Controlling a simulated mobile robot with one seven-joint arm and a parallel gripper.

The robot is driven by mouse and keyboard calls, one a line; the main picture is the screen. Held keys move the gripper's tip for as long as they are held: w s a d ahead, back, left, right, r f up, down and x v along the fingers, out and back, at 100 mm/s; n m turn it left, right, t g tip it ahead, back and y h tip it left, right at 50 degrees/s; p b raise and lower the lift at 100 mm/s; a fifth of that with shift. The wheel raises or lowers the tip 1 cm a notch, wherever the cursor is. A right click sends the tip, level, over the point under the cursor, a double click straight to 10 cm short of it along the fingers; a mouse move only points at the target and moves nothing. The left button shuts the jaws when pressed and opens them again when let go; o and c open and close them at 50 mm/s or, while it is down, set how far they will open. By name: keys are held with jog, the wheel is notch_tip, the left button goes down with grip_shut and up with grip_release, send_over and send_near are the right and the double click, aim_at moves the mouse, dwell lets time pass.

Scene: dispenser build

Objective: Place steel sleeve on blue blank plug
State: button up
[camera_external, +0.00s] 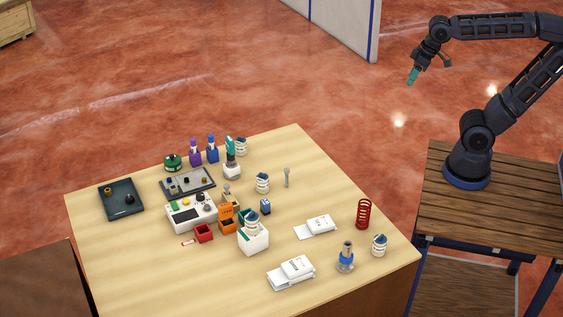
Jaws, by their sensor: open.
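A grey metal cylinder (347,247), which looks like the steel sleeve, stands upright near the table's front right edge. It rises from a blue, ring-shaped part (345,259) with a paler base, which may be the blue blank plug. They appear to touch, but how they fit together is too small to tell. My gripper (412,77) is open, with teal fingers pointing down, high at the upper right. It is well away from the table and both parts, with nothing visible in it.
On the wooden table (330,190), a red spring (363,214) and a striped white part (379,245) stand close to the metal cylinder. White boxes (296,267) lie to its left. Bottles, trays, small bins and a white device (191,213) crowd the left and middle.

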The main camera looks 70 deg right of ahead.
jog(key=s, duration=0.1)
jog(key=s+d+f, duration=0.2)
jog(key=shift+s+d+f, duration=0.15)
jog(key=shift+s+d, duration=0.1)
jog(key=shift+s, duration=0.1)
